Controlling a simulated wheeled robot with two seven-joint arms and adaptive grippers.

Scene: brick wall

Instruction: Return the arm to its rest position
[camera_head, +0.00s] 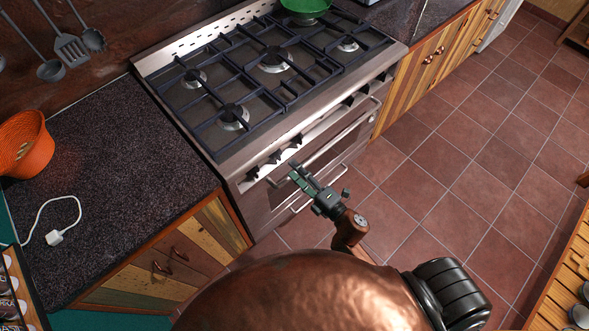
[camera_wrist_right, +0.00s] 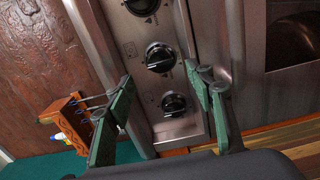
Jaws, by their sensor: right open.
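My right gripper (camera_head: 298,176) is in front of the stove's front panel in the head view, with its green-padded fingers pointing toward the stove. In the right wrist view the gripper (camera_wrist_right: 158,78) has its two green fingers apart, with nothing between them. Black stove knobs (camera_wrist_right: 160,57) show beyond and between the fingers; whether the fingers touch the panel cannot be told. The stove (camera_head: 190,135) has an oven door with a handle bar close to the gripper. My left gripper is in neither view.
A dark countertop (camera_head: 130,165) left of the stove holds an orange colander (camera_head: 30,150) and a white plug with cable (camera_head: 54,238). A green pan (camera_head: 305,6) sits on a back burner. Tiled floor (camera_head: 460,165) at the right is clear. A wooden rack (camera_head: 570,275) stands at the right edge.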

